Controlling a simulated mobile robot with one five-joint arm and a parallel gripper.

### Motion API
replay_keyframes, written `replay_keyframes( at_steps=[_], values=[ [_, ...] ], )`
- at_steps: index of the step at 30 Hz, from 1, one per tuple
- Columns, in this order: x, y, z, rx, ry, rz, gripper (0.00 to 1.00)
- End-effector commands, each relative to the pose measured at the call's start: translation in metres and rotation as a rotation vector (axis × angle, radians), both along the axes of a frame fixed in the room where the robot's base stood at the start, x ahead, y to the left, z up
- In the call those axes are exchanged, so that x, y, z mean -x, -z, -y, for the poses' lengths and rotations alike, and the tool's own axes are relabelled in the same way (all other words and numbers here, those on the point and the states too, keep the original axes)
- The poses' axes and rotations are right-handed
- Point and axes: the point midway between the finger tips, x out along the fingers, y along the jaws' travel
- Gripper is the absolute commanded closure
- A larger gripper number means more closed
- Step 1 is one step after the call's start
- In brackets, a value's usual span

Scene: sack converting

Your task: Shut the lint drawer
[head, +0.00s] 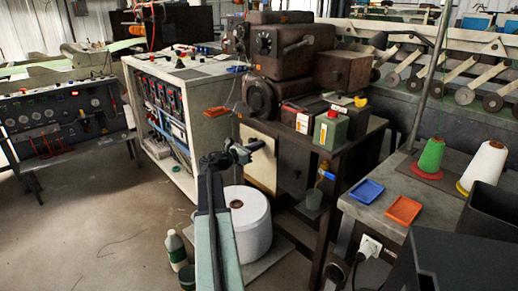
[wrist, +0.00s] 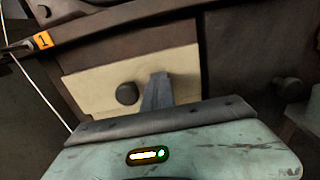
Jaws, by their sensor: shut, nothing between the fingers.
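The lint drawer appears as a cream front panel (head: 262,172) low on the dark brown machine. In the wrist view the cream front (wrist: 95,82) fills the middle, with a round dark knob (wrist: 127,94) on it. My gripper (head: 241,152) is in front of the panel's upper part. In the wrist view its fingers (wrist: 157,92) are together and empty, just right of the knob. I cannot tell whether they touch the front. How far the drawer stands out is unclear, and my gripper hides its lower part.
A large white roll (head: 247,228) stands on the floor below the panel. A white bottle (head: 176,249) stands left of it. A table (head: 375,198) with cones and trays is to the right.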

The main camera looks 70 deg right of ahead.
Motion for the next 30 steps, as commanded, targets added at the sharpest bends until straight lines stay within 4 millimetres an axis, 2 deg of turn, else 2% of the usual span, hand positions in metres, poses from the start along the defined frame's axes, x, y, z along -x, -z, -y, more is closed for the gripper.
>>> replay_keyframes(
  at_steps=[9,13,17,24,30],
  values=[
    [0.002,-0.001,0.002,0.001,0.002,-0.003,1.0],
    [-0.004,-0.001,-0.009,0.002,-0.001,-0.003,1.0],
    [-0.019,-0.001,-0.034,0.002,-0.011,-0.002,1.0],
    [-0.051,0.0,-0.091,0.002,-0.015,-0.001,1.0],
    [-0.068,0.0,-0.119,0.002,-0.013,-0.001,1.0]
  ],
)
